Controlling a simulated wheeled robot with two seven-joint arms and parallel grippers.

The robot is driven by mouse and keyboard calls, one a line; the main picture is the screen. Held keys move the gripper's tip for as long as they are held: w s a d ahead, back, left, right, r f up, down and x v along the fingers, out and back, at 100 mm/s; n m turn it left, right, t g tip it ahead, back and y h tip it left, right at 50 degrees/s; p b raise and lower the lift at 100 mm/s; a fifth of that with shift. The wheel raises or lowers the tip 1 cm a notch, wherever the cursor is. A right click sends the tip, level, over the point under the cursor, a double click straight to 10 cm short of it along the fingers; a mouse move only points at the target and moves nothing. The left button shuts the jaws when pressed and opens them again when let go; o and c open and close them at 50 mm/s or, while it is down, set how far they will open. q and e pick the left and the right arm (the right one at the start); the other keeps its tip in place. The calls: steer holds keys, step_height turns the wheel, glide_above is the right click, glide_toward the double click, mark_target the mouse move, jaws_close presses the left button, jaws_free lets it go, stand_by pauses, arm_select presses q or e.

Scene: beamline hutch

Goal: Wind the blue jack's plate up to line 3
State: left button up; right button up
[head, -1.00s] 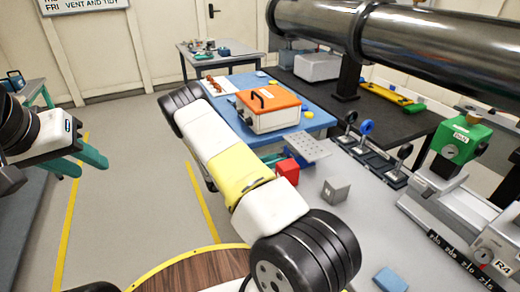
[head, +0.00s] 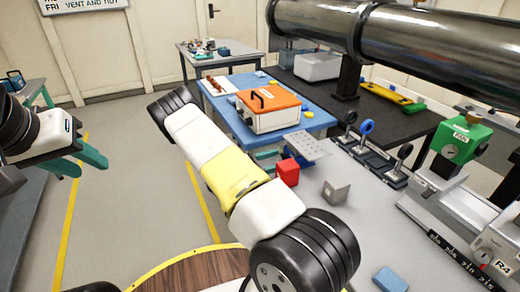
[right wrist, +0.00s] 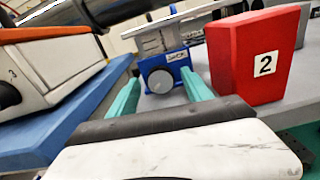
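The blue jack (right wrist: 180,62) stands ahead in the right wrist view, with a grey round knob (right wrist: 160,82) on its front and a metal plate (right wrist: 165,40) on top. In the head view its perforated plate (head: 303,148) shows beyond my right arm. My right gripper (right wrist: 160,77) is open; the knob appears between its teal fingertips, with no clear grip on it. I cannot read any height lines. My left gripper (head: 94,168) is open and empty at the far left. My right gripper is mostly hidden behind its arm in the head view.
A red block marked 2 (right wrist: 262,60) stands close right of my right gripper; it also shows in the head view (head: 288,172). An orange-lidded box (head: 270,108) sits on the blue table. A grey block (head: 335,190) and blue block (head: 390,280) lie on the bench.

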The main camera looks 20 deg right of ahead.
steer(key=a, duration=0.7)
steer(key=shift+s+a, duration=0.3)
steer(key=shift+a, duration=0.1)
steer(key=shift+a, duration=0.1)
